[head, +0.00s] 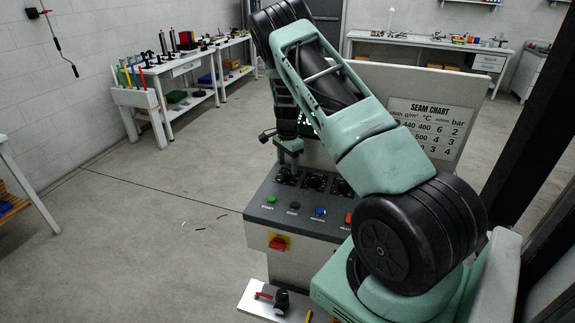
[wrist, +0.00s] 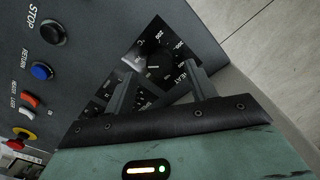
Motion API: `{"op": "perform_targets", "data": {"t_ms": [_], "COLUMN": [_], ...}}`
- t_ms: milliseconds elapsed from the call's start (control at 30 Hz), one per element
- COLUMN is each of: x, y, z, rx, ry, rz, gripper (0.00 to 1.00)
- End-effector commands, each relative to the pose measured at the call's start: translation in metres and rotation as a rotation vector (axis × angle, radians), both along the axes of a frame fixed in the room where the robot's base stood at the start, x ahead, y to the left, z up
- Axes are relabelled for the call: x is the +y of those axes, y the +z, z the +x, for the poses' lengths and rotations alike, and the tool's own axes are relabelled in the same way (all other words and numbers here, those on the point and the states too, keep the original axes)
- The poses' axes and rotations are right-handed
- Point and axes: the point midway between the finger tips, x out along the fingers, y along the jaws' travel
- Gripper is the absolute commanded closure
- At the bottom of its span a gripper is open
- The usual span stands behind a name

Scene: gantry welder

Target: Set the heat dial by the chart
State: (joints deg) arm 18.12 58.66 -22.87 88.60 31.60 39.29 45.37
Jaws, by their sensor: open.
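The heat dial (wrist: 153,67) shows in the wrist view, on a black scale plate with the word HEAT and numbers around it. My gripper (wrist: 160,60) is open, its two fingers on either side of this dial. I cannot tell whether they touch the knob or exactly where its pointer stands. In the head view my gripper (head: 290,160) is low over the leftmost of the dials on the grey console. The seam chart (head: 433,112) is on the panel behind, with columns including °C and bar; my arm hides its left and lower-left part.
The console (head: 265,215) carries green START, STOP and blue RETURN (wrist: 41,71) buttons, rocker switches (wrist: 29,100) and a red-yellow switch (head: 279,243). A shelf (head: 256,300) with small tools is below. Workbenches (head: 180,65) stand behind; the floor at left is mostly clear.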

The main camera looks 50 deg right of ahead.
Motion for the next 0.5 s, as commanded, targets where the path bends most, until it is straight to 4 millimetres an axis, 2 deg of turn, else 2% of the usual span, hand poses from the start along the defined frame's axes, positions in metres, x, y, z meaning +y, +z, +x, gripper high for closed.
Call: {"op": "perform_targets", "data": {"t_ms": [200, 500], "x": [0.000, 0.000], "y": [-0.021, -0.027], "z": [0.000, 0.000], "rx": [0.001, 0.000], "ry": [0.002, 0.002], "rz": [0.000, 0.000], "gripper": [0.44, 0.44]}}
